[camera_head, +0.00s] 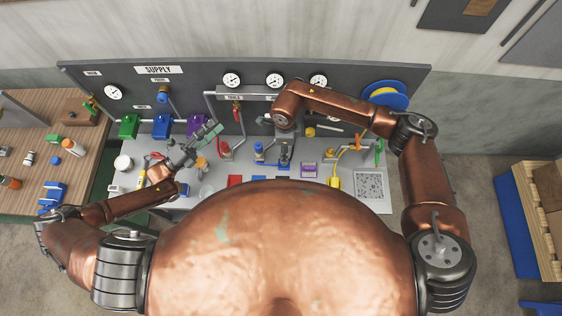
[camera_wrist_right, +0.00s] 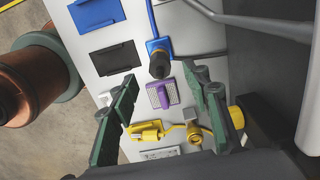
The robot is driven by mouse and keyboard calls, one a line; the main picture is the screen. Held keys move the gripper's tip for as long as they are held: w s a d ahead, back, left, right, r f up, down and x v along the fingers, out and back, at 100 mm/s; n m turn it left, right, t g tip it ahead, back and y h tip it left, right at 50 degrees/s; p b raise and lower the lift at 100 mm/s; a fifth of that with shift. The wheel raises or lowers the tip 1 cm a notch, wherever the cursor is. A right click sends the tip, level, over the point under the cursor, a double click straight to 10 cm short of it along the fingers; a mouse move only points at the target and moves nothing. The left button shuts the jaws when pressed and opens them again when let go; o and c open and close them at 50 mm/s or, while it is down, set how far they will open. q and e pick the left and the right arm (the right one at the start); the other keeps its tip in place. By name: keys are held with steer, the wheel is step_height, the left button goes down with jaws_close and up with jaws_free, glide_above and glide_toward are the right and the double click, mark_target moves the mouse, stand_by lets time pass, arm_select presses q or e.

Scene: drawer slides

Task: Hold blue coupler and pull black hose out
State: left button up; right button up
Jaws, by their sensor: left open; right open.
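A blue square fitting (camera_wrist_right: 151,45) with a dark round body (camera_wrist_right: 159,66) standing on it shows in the right wrist view, ahead of my right gripper (camera_wrist_right: 163,90). A blue line (camera_wrist_right: 151,18) runs from its far side. I cannot tell where a black hose joins it. In the head view a small blue fitting (camera_head: 259,148) stands on the bench beside a dark upright one (camera_head: 285,153). My right gripper is open and empty, its fingers above a purple part (camera_wrist_right: 163,94). My left gripper (camera_head: 210,133) is open in front of the panel's left half, apart from the fittings.
The grey panel (camera_head: 90,82) carries gauges and a green (camera_head: 129,127), a blue (camera_head: 162,126) and a purple block (camera_head: 196,122). A yellow fitting with a line (camera_wrist_right: 147,131) lies near my right gripper. A wooden table (camera_head: 25,120) stands left.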

arm_select(q)
steer(key=s+d+f+m+g+h, duration=0.2)
steer(key=s+d+m+g, duration=0.6)
steer(key=d+m, duration=0.45)
steer(key=s+d+f+m+g+h, duration=0.1)
steer(key=s+d+m+g+h, duration=0.1)
steer(key=s+d+m+g, duration=0.85)
steer(key=n+t+y, duration=0.6)
steer(key=t+y, duration=0.2)
steer(key=t, duration=0.5)
glide_toward(282, 164)
steer(key=shift+w+d+f, duration=0.2)
steer(key=shift+f, duration=0.35)
steer(key=shift+w+d+f+t, duration=0.2)
steer(key=shift+w+d+t, duration=0.05)
steer(key=shift+w+d, duration=0.15)
steer(key=shift+x, duration=4.35)
steer(key=shift+s+a+f, duration=0.1)
steer(key=shift+f, duration=0.1)
steer(key=shift+c, duration=0.7)
